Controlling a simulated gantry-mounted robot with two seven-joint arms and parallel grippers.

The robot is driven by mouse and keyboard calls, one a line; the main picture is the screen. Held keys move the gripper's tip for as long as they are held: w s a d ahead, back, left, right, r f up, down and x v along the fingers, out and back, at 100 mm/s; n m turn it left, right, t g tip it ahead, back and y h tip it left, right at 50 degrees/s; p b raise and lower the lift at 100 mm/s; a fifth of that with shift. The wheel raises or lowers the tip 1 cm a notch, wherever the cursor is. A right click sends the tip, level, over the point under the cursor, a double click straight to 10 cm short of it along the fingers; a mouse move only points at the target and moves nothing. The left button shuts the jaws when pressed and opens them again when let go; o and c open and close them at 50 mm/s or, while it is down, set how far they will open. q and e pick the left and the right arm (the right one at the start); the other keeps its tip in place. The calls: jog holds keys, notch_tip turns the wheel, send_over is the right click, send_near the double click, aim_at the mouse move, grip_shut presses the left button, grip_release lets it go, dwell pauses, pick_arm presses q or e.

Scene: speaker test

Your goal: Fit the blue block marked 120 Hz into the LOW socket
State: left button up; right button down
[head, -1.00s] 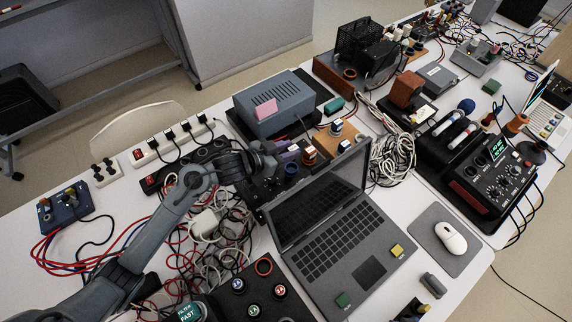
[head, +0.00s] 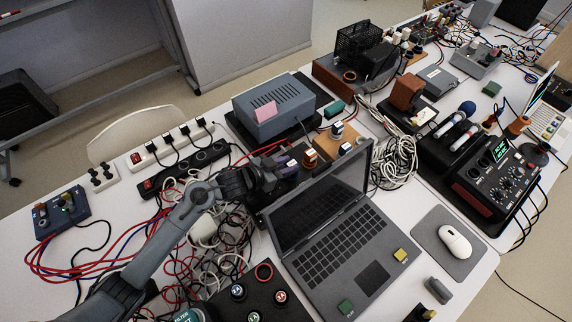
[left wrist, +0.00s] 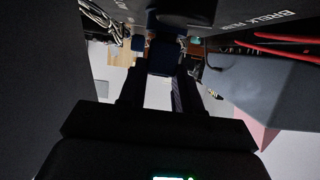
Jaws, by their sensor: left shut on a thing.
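My left gripper (head: 280,178) is over the dark panel behind the laptop, low among small coloured pieces. In the left wrist view a blue block (left wrist: 163,56) sits between the dark fingers (left wrist: 162,78), and the gripper is shut on it. Its marking cannot be read. In the head view a purple-blue patch (head: 288,167) shows at the fingertips; I cannot tell whether it is this block. The LOW socket cannot be picked out; the gripper and arm cover part of the panel. My right gripper is not in view.
The open laptop (head: 325,250) stands just right of the gripper. A grey-blue box (head: 275,108) with a pink note is behind it. An orange-marked piece (head: 310,158) and a blue-topped piece (head: 337,129) stand close by. Tangled cables (head: 210,235) lie under my arm.

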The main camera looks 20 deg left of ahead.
pick_arm(q)
jog(key=shift+f, duration=0.2)
jog(key=o, duration=1)
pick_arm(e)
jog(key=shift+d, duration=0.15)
pick_arm(q)
jog(key=shift+o, duration=0.2)
jog(key=shift+s+r, duration=0.15)
jog(key=shift+r, duration=0.3)
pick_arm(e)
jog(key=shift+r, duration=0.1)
pick_arm(q)
jog(key=p+v, duration=0.2)
jog(key=v, duration=0.9)
jog(key=shift+s+a+p, duration=0.15)
jog(key=shift+s+p, duration=0.15)
jog(key=shift+p, duration=0.05)
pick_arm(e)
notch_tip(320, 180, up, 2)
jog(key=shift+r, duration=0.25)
pick_arm(q)
jog(key=shift+r, duration=0.1)
